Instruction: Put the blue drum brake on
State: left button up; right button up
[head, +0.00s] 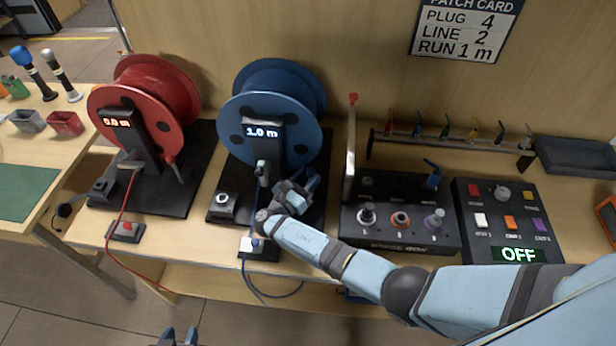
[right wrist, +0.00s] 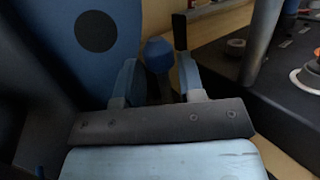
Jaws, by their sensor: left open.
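The blue drum (head: 272,100) stands on its dark base, and its display (head: 262,131) reads 1.0 m. It fills the upper left of the right wrist view (right wrist: 75,40). My right gripper (head: 288,184) is low at the front right of this drum. In the right wrist view its fingers are apart, with a blue knob on a short stem (right wrist: 159,56) in the gap between them. This looks like the drum's brake lever; my gripper hides it in the head view. Contact with the fingers cannot be told. My left gripper (head: 180,338) is open and empty at the bottom edge, away from the bench.
A red drum (head: 150,95) reading 0.0 m stands left, its red cable hanging down. Right of my gripper are an upright post (head: 351,150), a stage box (head: 400,232) and a button panel (head: 505,225) showing OFF. A small rack (head: 450,143) stands behind.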

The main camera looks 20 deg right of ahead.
jog(key=shift+r, duration=0.1)
notch_tip(320, 180, up, 20)
dwell(0.4)
dwell(0.4)
